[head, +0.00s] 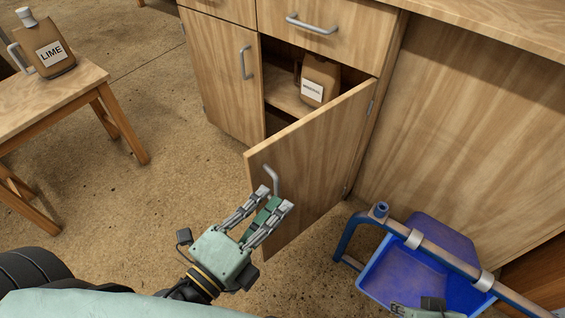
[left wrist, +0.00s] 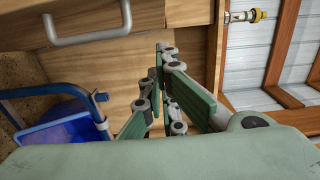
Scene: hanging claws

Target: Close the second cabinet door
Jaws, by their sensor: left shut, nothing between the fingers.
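The second cabinet door (head: 315,165) is the right one of the lower pair and stands wide open, swung out toward me. Its hinge side is at the right, and a grey bar handle (head: 271,180) is near its free edge. My left gripper (head: 274,198) is shut and empty, in front of the door's face just below the handle; I cannot tell whether it touches. In the left wrist view its fingers (left wrist: 165,75) point at wood panels, with a metal handle (left wrist: 88,27) at upper left. Only a piece of my right gripper (head: 428,308) shows at the bottom edge; its fingers are hidden.
The left cabinet door (head: 222,80) is closed, and so are the drawers (head: 325,35) above. A brown jug (head: 318,80) stands inside the open cabinet. A blue crate-like cart (head: 430,262) stands right of the door. A table (head: 60,92) with a LIME jug (head: 46,48) is at left.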

